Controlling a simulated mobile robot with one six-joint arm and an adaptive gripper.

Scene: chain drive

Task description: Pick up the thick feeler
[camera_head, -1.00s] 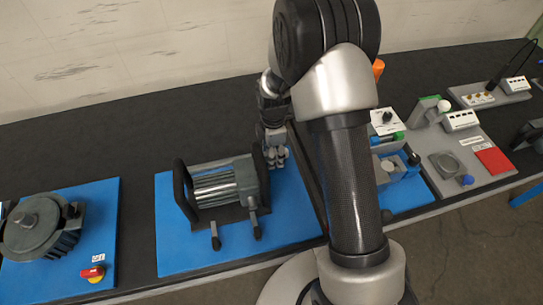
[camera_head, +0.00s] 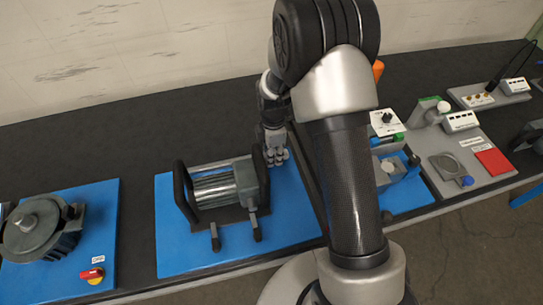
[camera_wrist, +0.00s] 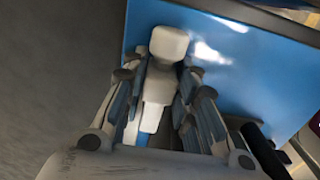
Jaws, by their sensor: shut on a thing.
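My gripper (camera_head: 276,156) points down over the right part of the middle blue mat, beside the right end plate of the roller unit. In the wrist view my gripper (camera_wrist: 160,100) is shut, its fingers on both sides of a pale piece with a white block-shaped head. I take this piece to be the thick feeler (camera_wrist: 168,45); no marking on it is legible. Its lower part narrows between the fingers. In the head view the held piece cannot be made out behind the fingers.
The roller unit (camera_head: 216,187) with black end plates and two small levers stands close left of my gripper. A motor (camera_head: 38,232) sits on the left blue mat (camera_head: 100,215). A grey board with a red pad (camera_head: 493,161) lies at right. My arm hides part of the bench.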

